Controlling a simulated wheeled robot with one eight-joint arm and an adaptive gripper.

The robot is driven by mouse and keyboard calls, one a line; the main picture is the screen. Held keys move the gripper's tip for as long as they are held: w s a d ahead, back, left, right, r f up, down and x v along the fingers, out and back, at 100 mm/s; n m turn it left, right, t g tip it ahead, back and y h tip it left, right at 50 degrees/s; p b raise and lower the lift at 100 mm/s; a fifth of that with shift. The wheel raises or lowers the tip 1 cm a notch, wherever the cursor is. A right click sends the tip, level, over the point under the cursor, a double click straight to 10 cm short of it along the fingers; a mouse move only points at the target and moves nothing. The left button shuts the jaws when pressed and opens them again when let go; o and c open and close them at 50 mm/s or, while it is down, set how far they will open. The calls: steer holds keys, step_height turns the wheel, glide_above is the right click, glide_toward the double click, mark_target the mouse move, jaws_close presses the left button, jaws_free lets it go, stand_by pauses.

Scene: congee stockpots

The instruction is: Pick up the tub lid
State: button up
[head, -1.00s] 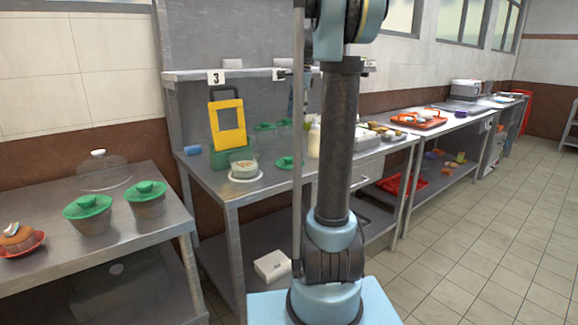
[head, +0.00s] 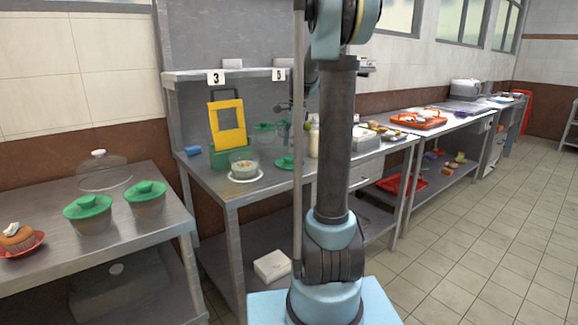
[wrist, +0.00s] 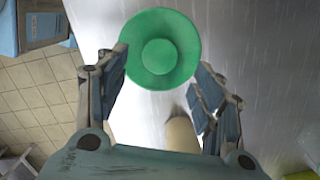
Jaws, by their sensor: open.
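In the wrist view the lid (wrist: 160,80) is seen from above. My gripper (wrist: 163,65) is open and empty above it, its fingers on either side of the lid in the picture. The left finger overlaps the lid's left edge; the right finger is at its lower right. I cannot tell the exact height gap. In the head view my arm partly hides the gripper.
A pale bottle (head: 314,141) stands near the lid; a pale cylinder (wrist: 182,134) shows between my fingers. A yellow-and-green holder (head: 228,128) stands behind the bowl.

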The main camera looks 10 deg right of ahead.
mark_target(289, 158)
steer(key=f, duration=0.2)
steer(key=a+f, duration=0.1)
steer(key=f, duration=0.1)
steer(key=shift+f, duration=0.4)
steer(key=c, duration=0.9)
